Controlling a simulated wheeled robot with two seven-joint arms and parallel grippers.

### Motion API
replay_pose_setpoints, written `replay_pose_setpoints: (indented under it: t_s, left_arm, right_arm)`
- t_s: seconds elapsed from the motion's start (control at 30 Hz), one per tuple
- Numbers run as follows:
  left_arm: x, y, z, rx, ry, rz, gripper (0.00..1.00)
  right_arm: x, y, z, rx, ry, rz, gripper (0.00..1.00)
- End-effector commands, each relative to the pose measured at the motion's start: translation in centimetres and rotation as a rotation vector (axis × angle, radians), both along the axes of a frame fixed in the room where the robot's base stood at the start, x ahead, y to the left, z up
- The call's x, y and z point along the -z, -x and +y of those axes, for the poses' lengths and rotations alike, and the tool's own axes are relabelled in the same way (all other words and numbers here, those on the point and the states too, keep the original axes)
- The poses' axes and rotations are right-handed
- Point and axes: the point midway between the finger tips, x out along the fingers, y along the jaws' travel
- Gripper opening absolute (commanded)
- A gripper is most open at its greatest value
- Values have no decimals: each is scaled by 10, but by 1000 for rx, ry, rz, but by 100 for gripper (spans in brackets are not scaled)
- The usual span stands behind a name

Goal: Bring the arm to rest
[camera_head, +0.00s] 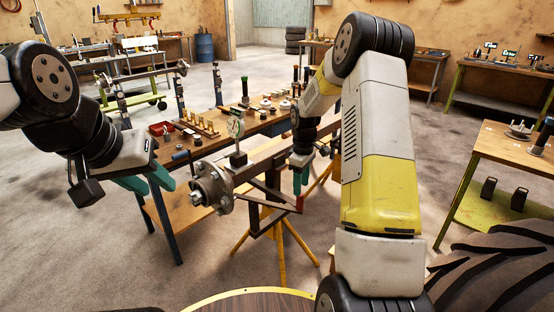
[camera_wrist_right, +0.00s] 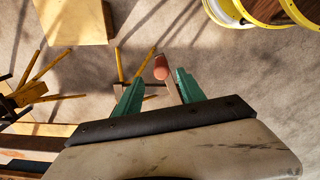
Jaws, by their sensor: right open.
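My right arm (camera_head: 378,130) reaches in from the lower right of the head view and bends down at its elbow. My right gripper (camera_head: 300,180) points down beside the axle hub (camera_head: 211,188), to its right. In the right wrist view its green fingers (camera_wrist_right: 158,90) are apart. A reddish rounded tip on a thin bar (camera_wrist_right: 161,68) shows between them; whether they touch it cannot be told. My left gripper (camera_head: 147,182) hangs at the left of the head view, left of the hub, with its green fingers apart and nothing seen between them.
A dial gauge (camera_head: 236,128) stands over the axle, which rests on a yellow stand (camera_head: 282,250). A workbench (camera_head: 170,160) with brass parts is behind. A large tyre (camera_head: 497,272) is at lower right, below a small table (camera_head: 515,150). Floor at lower left is clear.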

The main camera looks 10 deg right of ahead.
Motion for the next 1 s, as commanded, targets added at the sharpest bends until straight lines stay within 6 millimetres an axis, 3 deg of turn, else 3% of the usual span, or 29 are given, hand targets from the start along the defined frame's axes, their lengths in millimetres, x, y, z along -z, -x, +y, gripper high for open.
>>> replay_pose_setpoints:
  t_s: [0.17, 0.3, 0.5, 0.73, 0.9, 1.0]
  left_arm:
    - [0, 0, 0, 0, 0, 0, 36]
    - [0, 0, 0, 0, 0, 0, 36]
    - [0, 0, 0, 0, 0, 0, 36]
    - [0, 0, 0, 0, 0, 0, 36]
    - [0, 0, 0, 0, 0, 0, 36]
    - [0, 0, 0, 0, 0, 0, 36]
  right_arm:
    - [-65, 20, 8, 95, -11, -72, 47]
    - [-128, 56, 19, 218, -40, -148, 47]
    - [-197, 122, 34, 397, -111, -247, 47]
    - [-243, 206, 51, 594, -234, -347, 47]
    - [-254, 260, 61, 717, -335, -394, 47]
    - [-254, 280, 65, 766, -380, -407, 47]
